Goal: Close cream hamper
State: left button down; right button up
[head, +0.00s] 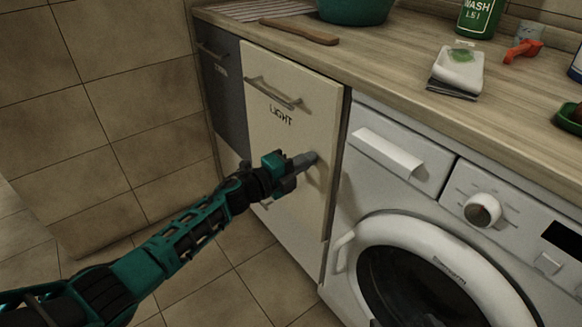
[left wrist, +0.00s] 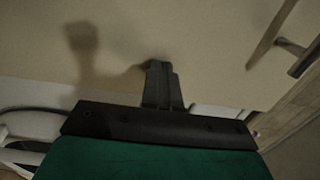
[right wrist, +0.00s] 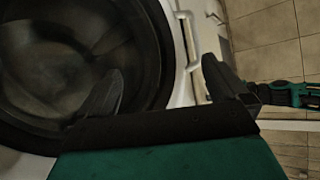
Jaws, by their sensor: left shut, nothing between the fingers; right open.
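The cream hamper front (head: 285,125), marked "LIGHT", is a tall panel with a metal bar handle (head: 272,93) near its top. In the left wrist view the shut fingers (left wrist: 161,84) are against or very close to the cream panel (left wrist: 120,45). My right gripper (right wrist: 165,90) is open and empty before the washing machine.
The washing machine (head: 370,155) with its round door (head: 430,235) stands right of the hamper. A dark panel (head: 224,95) is on the left. The wooden counter (head: 385,55) above holds a teal basin, a brush, a green bottle and soap. Tiled floor in front is free.

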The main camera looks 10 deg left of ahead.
pick_arm(q)
jog(key=shift+x, duration=1)
pick_arm(e)
jog(key=shift+w+a+r, duration=0.1)
jog(key=shift+w+r, duration=0.1)
jog(key=shift+w, duration=0.15)
pick_arm(q)
jog(key=shift+r, duration=0.35)
